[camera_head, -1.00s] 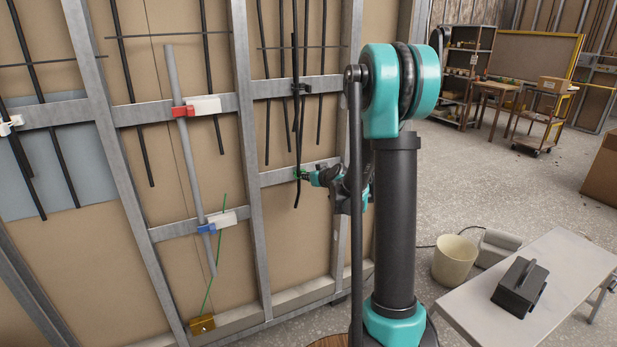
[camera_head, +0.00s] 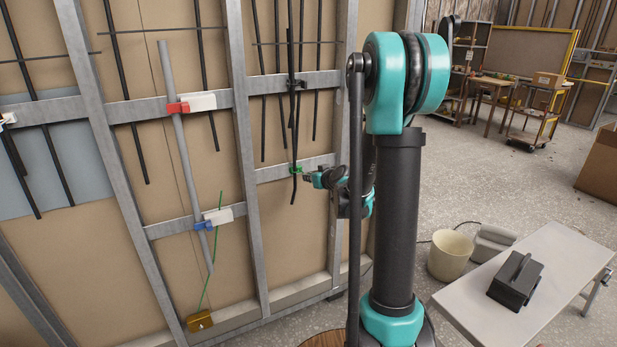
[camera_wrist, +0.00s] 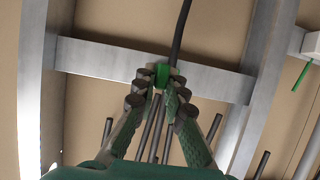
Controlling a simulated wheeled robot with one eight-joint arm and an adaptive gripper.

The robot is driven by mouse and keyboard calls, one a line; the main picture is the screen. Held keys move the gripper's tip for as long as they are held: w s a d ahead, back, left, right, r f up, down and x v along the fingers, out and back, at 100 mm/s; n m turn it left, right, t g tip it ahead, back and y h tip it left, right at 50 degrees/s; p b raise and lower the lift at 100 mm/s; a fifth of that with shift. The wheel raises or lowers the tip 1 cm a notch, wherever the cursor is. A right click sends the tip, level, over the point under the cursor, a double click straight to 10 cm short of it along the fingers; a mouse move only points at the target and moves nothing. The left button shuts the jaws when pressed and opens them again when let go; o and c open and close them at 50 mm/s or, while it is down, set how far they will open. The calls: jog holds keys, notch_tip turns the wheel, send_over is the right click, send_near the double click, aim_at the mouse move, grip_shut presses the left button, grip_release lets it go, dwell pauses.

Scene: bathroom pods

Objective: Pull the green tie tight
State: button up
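The green tie (camera_head: 296,169) sits around the dark cables at the lower grey crossbar, right of the middle stud. In the wrist view the green tie (camera_wrist: 161,75) shows as a small green block between my fingertips, with a dark cable rising behind it. My gripper (camera_head: 306,176) reaches the tie from the right. In the wrist view the fingers of my gripper (camera_wrist: 160,82) converge closely and appear shut on the tie's near part. The tie's tail and the far side of its loop are hidden, so I cannot tell how snug the loop is.
A grey pipe (camera_head: 178,140) hangs at left with a red clip (camera_head: 178,107) and a blue clip (camera_head: 204,226). A green line runs down to a brass box (camera_head: 199,320). A bucket (camera_head: 450,256) and a grey bench (camera_head: 540,275) stand at right. Open floor lies beyond.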

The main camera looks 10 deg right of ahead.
jog(key=o, duration=0.4)
jog(key=shift+s, duration=0.1)
jog(key=shift+d, duration=0.1)
jog(key=v, duration=1.2)
jog(key=s+a+f+g, duration=0.2)
jog(key=s+f+g, duration=0.15)
jog(key=s, duration=0.35)
jog(key=s+a+f+g, duration=0.2)
jog(key=s+a+f, duration=0.1)
jog(key=s+f, duration=0.3)
jog(key=s+d+f+m+g+h, duration=0.1)
jog(key=s, duration=0.3)
jog(key=s+d+f+m+g+h, duration=0.1)
jog(key=s+f, duration=0.1)
jog(key=s, duration=0.3)
jog(key=s+d+f+m+g+h, duration=0.1)
jog(key=s+d+f+h, duration=0.1)
jog(key=s, duration=0.2)
jog(key=shift+s+m, duration=0.3)
jog(key=shift+s, duration=0.05)
